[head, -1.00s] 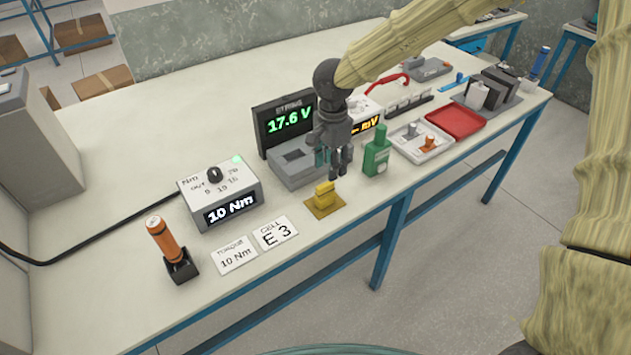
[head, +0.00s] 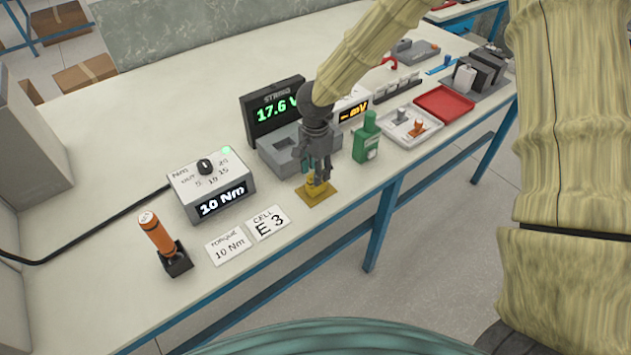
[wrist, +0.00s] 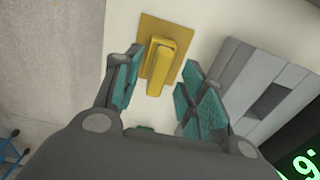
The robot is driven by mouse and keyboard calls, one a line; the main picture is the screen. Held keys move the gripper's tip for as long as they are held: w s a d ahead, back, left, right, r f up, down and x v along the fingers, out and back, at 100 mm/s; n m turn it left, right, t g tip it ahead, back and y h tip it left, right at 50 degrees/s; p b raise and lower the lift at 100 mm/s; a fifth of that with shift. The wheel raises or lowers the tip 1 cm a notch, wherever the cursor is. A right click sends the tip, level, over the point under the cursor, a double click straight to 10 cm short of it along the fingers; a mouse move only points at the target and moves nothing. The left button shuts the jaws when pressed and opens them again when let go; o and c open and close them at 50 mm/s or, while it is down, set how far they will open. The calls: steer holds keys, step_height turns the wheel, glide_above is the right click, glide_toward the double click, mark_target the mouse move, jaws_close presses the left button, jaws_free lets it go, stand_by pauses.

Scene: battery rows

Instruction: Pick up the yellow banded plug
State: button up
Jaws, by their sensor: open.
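The yellow plug (head: 312,187) stands on a small tan-yellow mat (head: 327,195) near the front edge of the table. Its upper part is partly hidden by my gripper in the head view. In the wrist view the yellow plug (wrist: 158,62) lies ahead of the fingertips, roughly between their lines. Any band on it is too small to make out. My gripper (head: 318,178) points down just over the plug. In the wrist view my gripper (wrist: 157,80) is open, with teal pads apart on either side and nothing held.
A grey device with a 17.6 V display (head: 272,112) stands behind the plug. A green bottle-like object (head: 366,140) is to its right. The 10 Nm box (head: 208,187) and the E 3 card (head: 268,222) are to its left. The table's front edge is close.

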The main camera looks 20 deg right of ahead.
steer(key=shift+d+f, duration=0.1)
steer(key=shift+f, duration=1.05)
jaws_close()
